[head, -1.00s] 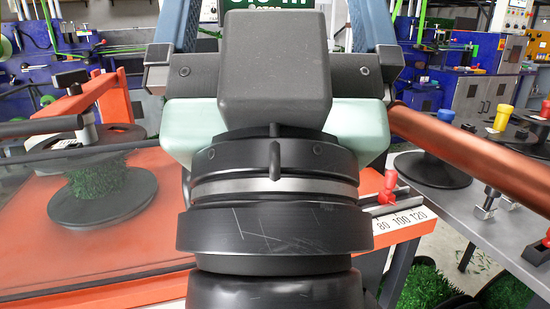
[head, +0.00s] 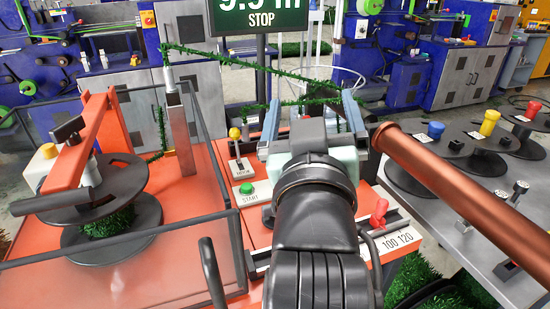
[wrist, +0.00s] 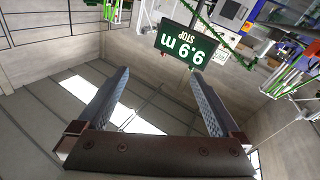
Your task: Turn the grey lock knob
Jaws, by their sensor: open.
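A dark grey knob (head: 68,128) sits on the orange arm over the black wire spool (head: 100,195) at the left of the head view; I take it to be the lock knob, though its grey is dark. My gripper (head: 312,118) is at the middle of the head view, well to the right of that knob, with its two blue-grey fingers pointing away from me. The fingers are wide apart and nothing is between them. The wrist view shows the open gripper (wrist: 157,75) too, facing walls and the sign, with no knob in it.
A clear guard panel (head: 120,265) stands around the spool. A green START button (head: 247,188), a yellow-topped lever (head: 235,133) and a red handle (head: 379,212) are near my gripper. A copper-coloured bar (head: 460,185) crosses the right side. The sign (wrist: 187,45) reads 9.9 m, STOP.

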